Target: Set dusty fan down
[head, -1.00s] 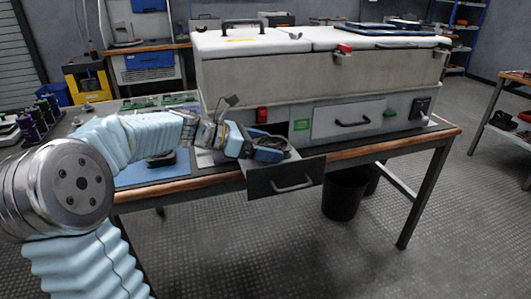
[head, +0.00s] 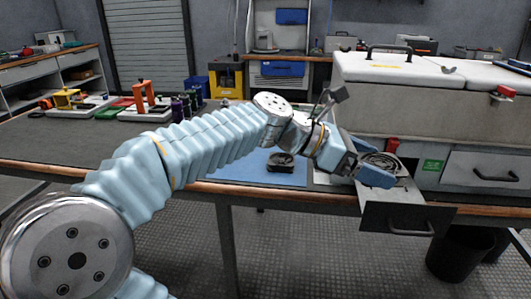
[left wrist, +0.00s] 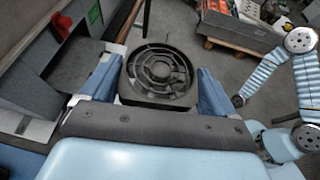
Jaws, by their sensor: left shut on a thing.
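The dusty fan (head: 382,160), a dark square frame with a round ringed grille, is between the fingers of my left gripper (head: 365,170). The left wrist view shows the fan (left wrist: 158,72) with a blue finger against each side, so the gripper is shut on it. In the head view the fan and gripper appear over the open drawer (head: 405,217) of the grey cabinet. The fan's underside is hidden, and I cannot tell how high it is. My right gripper is not discernible.
A blue mat (head: 250,168) lies on the workbench left of the drawer, with a dark round-topped part (head: 283,161) on it. The grey cabinet (head: 425,105) stands behind the drawer. Bare bench top (head: 60,135) stretches left. A dark bin (head: 462,252) stands below.

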